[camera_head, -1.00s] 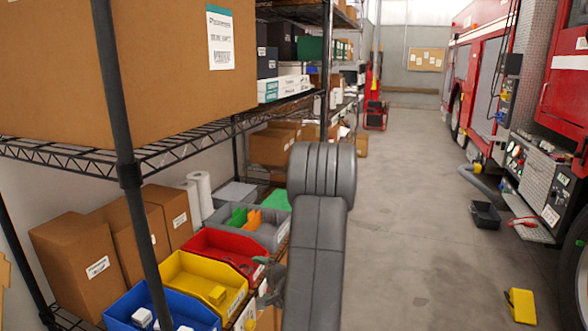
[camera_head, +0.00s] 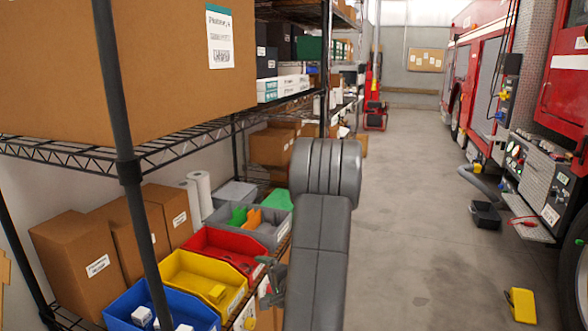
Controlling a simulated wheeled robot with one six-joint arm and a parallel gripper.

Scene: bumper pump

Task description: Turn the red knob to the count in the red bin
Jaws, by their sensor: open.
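The red bin (camera_head: 224,246) sits on the lower shelf at the left, between the yellow bin and the grey bin.
A yellow bin (camera_head: 196,280) and a blue bin (camera_head: 150,306) stand nearer, a grey bin (camera_head: 270,230) with green and orange pieces farther back. A black shelf post (camera_head: 130,174) stands in front.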

